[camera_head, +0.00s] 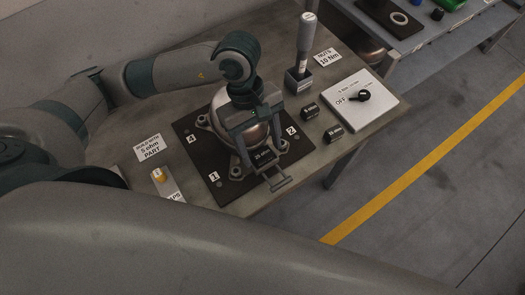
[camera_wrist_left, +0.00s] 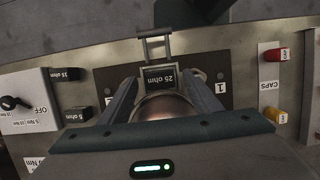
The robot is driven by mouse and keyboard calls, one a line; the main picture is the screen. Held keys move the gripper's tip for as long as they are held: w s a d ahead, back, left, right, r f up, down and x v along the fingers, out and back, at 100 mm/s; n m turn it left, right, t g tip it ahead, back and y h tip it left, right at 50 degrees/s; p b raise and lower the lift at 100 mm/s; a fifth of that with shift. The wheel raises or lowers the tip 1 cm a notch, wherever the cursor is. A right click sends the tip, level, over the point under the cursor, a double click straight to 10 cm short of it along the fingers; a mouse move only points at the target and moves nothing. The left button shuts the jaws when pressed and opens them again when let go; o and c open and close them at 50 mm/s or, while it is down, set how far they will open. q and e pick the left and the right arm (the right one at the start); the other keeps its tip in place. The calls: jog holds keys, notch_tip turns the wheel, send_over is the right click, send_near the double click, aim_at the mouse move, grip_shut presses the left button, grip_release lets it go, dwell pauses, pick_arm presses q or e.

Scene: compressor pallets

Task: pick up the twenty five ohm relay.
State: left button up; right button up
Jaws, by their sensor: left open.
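The twenty five ohm relay (camera_head: 263,157) is a small black block on the front side of the round metal compressor (camera_head: 221,110). In the left wrist view the two fingers (camera_wrist_left: 162,81) are apart, one on each side of the relay, with gaps visible. I cannot tell how far above it the fingertips are. My right gripper is not in view.
The compressor stands on a dark numbered plate (camera_head: 208,164). Two other black relays (camera_head: 310,111) (camera_head: 333,133) lie to the right, near a white switch box (camera_head: 359,99) and an upright tool (camera_head: 304,45). A metal bracket (camera_head: 279,183) juts out in front of the relay. A caps strip (camera_head: 168,184) lies left.

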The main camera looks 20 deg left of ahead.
aim_at(265, 154)
pick_arm(q)
jog(key=shift+f, duration=0.35)
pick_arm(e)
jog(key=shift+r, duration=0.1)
pick_arm(q)
jog(key=shift+c, duration=0.4)
jog(key=c, duration=1.1)
jog(key=shift+o, duration=0.2)
jog(key=shift+r, duration=0.15)
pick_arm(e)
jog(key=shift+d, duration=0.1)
